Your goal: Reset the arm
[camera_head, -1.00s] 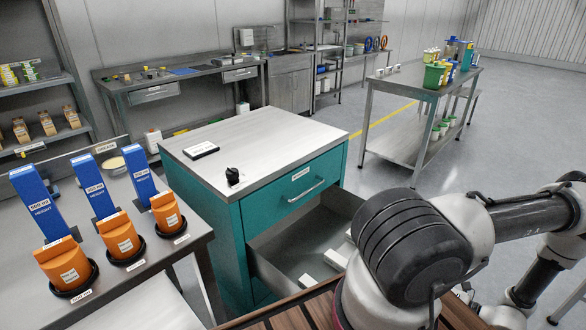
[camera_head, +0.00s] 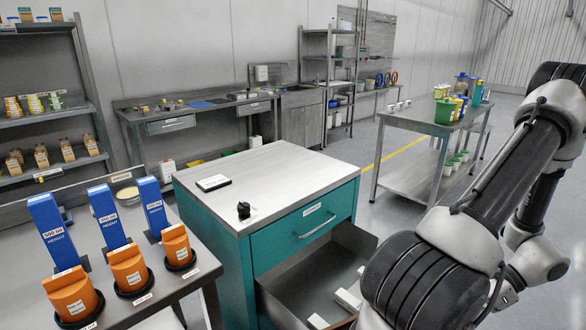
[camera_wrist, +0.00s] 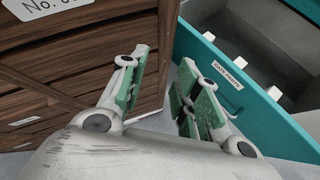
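My arm (camera_head: 495,190) is folded along the right side of the head view, and its end is out of that view. My gripper (camera_wrist: 163,78) shows in the wrist view with its two green-padded fingers apart and nothing between them. It hangs between a wooden drawer unit (camera_wrist: 70,65) on the left and the teal front of an open drawer (camera_wrist: 262,112) on the right. I cannot tell the exact clearance to either. In the head view the teal cabinet (camera_head: 225,235) has its lower drawer (camera_head: 290,285) pulled out, with several white boxes inside.
A bench with orange containers and blue stands (camera_head: 50,225) is at the left. A small black knob-like object (camera_head: 243,209) and a dark flat item (camera_head: 213,183) lie on the cabinet top. A metal table (camera_head: 410,122) with tubs stands behind. Grey floor shows between the furniture.

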